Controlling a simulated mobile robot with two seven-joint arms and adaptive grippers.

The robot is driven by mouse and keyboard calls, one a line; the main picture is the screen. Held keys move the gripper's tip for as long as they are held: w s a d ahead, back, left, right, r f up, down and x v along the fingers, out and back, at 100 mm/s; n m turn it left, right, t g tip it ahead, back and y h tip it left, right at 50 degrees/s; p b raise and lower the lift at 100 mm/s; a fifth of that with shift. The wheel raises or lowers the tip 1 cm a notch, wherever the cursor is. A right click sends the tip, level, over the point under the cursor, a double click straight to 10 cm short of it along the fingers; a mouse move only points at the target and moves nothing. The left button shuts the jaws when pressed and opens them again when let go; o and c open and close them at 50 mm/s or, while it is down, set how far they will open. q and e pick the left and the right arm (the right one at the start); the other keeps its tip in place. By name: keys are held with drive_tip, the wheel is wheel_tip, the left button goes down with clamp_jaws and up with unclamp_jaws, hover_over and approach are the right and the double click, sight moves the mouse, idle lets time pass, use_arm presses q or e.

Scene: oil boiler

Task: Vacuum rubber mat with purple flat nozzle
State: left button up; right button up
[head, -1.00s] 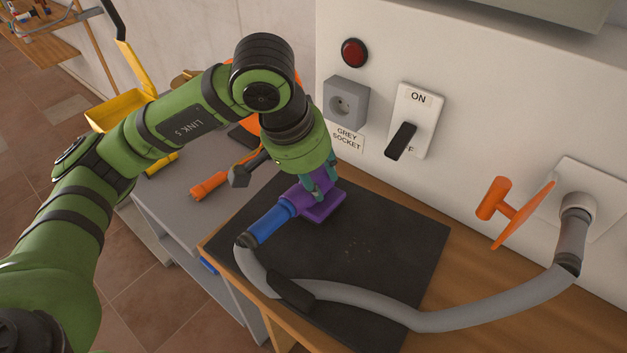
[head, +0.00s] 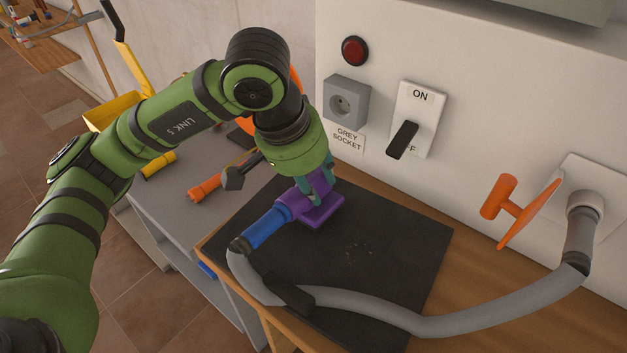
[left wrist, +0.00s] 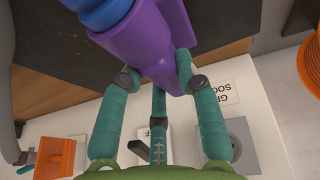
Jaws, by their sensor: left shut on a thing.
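The black rubber mat (head: 385,250) lies on the wooden bench. Some pale specks (head: 360,250) show near its middle. My left gripper (head: 314,190) is shut on the purple flat nozzle (head: 322,211), which is at the mat's upper left part; I cannot tell whether it touches the mat. A blue piece (head: 267,227) joins the nozzle to the grey hose (head: 375,303), which runs across the mat to the wall port at the right. In the left wrist view the teal fingers close around the purple nozzle (left wrist: 150,45). My right gripper is out of view.
A grey socket (head: 346,102), a red button (head: 355,51) and an ON/OFF switch (head: 408,125) are on the white wall behind. An orange handle (head: 508,205) juts out at the right. A grey cabinet (head: 165,205) with an orange flashlight (head: 205,189) stands at the left.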

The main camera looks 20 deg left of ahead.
use_arm(q)
drive_tip(key=shift+w+d, duration=0.1)
drive_tip(key=shift+w, duration=0.2)
drive_tip(key=shift+d, duration=0.1)
drive_tip(key=shift+s+d+b, duration=0.3)
drive_tip(key=shift+s+d, duration=0.75)
drive_tip(key=shift+d, duration=0.45)
drive_tip(key=shift+s+d+b, duration=0.3)
drive_tip(key=shift+s+d, duration=0.8)
drive_tip(key=shift+d, duration=0.4)
drive_tip(key=shift+s+d+b, duration=0.3)
drive_tip(key=shift+s+d, duration=0.75)
drive_tip(key=shift+d, duration=0.45)
drive_tip(key=shift+b, duration=0.55)
drive_tip(key=shift+s+f, duration=0.15)
